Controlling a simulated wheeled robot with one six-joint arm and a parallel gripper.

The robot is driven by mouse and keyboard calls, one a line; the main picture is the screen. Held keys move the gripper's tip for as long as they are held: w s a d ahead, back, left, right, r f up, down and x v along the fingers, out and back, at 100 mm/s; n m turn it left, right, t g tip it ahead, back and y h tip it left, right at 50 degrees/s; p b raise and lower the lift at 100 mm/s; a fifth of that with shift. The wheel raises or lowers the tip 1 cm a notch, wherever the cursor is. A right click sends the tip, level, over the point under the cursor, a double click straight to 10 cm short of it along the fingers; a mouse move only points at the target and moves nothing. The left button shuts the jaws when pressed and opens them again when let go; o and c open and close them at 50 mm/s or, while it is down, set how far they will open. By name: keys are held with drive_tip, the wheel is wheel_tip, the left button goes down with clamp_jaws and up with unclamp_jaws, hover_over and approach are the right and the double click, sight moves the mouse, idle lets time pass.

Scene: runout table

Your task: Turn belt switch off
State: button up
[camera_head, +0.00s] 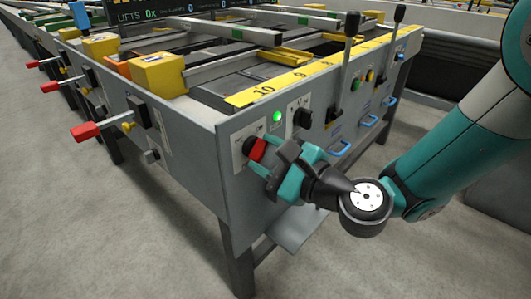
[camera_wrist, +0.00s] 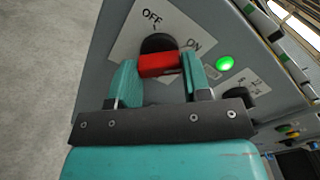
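The belt switch is a red-handled rotary knob (camera_wrist: 160,65) on a black round base, on a pale plate marked OFF and ON. In the head view the red handle (camera_head: 258,149) shows at the near corner of the grey front panel. My gripper (camera_wrist: 158,80) has its two teal fingers on either side of the red handle. The right finger looks close to the handle's end, the left one close to the other end; I cannot tell whether they press on it. In the head view my gripper (camera_head: 279,167) covers part of the switch. A green lamp (camera_wrist: 225,63) beside the plate is lit.
Right of the switch are a black selector knob (camera_head: 303,118), upright levers (camera_head: 346,68) and blue handles (camera_head: 340,148). Red-handled levers (camera_head: 86,131) stick out from the left side. The floor (camera_head: 90,230) left of the table is clear.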

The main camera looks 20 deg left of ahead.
drive_tip(key=shift+c, duration=0.9)
drive_tip(key=shift+n, duration=0.3)
drive_tip(key=n+b, duration=0.2)
drive_tip(key=n, duration=0.1)
drive_tip(key=shift+n, duration=0.3)
drive_tip(key=n+b, duration=0.3)
drive_tip(key=n, duration=0.1)
drive_tip(key=shift+a+n, duration=0.1)
drive_tip(key=shift+n, duration=0.2)
drive_tip(key=n+b, duration=0.3)
drive_tip(key=n, duration=0.2)
drive_tip(key=shift+s+b, duration=0.1)
drive_tip(key=shift+b, duration=0.3)
drive_tip(key=shift+n+b, duration=1.35)
drive_tip(key=shift+n, duration=0.75)
